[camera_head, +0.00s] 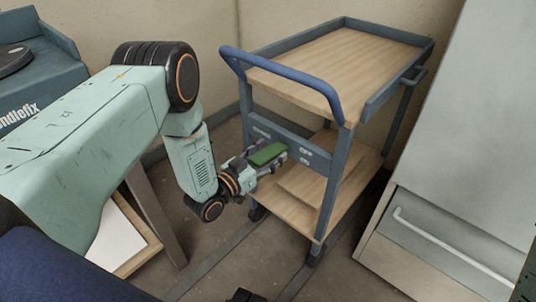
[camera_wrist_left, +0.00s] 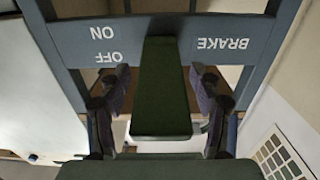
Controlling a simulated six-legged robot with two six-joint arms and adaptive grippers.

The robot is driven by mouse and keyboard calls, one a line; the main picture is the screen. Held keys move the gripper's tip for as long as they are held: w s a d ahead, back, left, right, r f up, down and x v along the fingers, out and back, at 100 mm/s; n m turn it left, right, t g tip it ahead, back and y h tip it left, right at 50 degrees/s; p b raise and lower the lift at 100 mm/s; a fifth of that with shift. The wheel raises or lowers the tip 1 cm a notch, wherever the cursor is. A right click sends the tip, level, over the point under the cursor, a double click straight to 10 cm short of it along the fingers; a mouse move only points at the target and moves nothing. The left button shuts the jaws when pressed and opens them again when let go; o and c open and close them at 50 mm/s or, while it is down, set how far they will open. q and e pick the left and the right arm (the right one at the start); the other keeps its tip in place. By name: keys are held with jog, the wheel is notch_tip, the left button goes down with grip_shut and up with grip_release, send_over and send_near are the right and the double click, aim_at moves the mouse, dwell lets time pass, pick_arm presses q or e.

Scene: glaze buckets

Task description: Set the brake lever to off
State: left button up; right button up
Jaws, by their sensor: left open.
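The brake lever is a green bar (camera_wrist_left: 160,95) in the middle of the left wrist view, on the cart's blue-grey panel (camera_wrist_left: 75,38). The labels ON, OFF and BRAKE look upside down there, with the lever between BRAKE and the other two. I cannot tell which setting it stands at. In the head view the green lever (camera_head: 267,153) shows at the cart's near side. My left gripper (camera_head: 272,166) is at the lever. In the left wrist view its open fingers stand on either side of the lever, and I see no clear contact. My right gripper is not in view.
The cart has a wooden top (camera_head: 335,62), a lower wooden shelf (camera_head: 290,205) and a blue push handle (camera_head: 300,82) above my gripper. A grey cabinet (camera_head: 450,150) stands at the right. A blue unit (camera_head: 40,80) stands at the left.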

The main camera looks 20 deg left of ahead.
pick_arm(q)
jog(key=shift+c, duration=0.2)
grip_shut()
dwell(0.5)
